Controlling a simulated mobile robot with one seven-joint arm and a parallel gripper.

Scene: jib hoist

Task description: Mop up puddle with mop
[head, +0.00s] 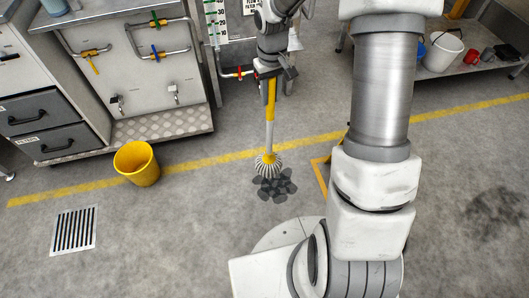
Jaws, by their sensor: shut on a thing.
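The mop (270,125) has a yellow and white handle and a grey-white stringy head. It stands about upright in the head view, its head (267,166) at the far edge of a dark puddle (275,184) on the grey floor. The mop head overlaps the puddle in the picture; whether it presses on the floor is hard to tell. My gripper (270,74) is shut on the upper part of the mop handle. The fingertips are small and partly hidden by the wrist.
A yellow bucket (137,163) stands left of the puddle, near a floor drain (74,230). A workbench with taps (160,60) is at the back left. A low shelf (468,68) with buckets and cups is at the back right. A dark stain (500,215) marks the right floor.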

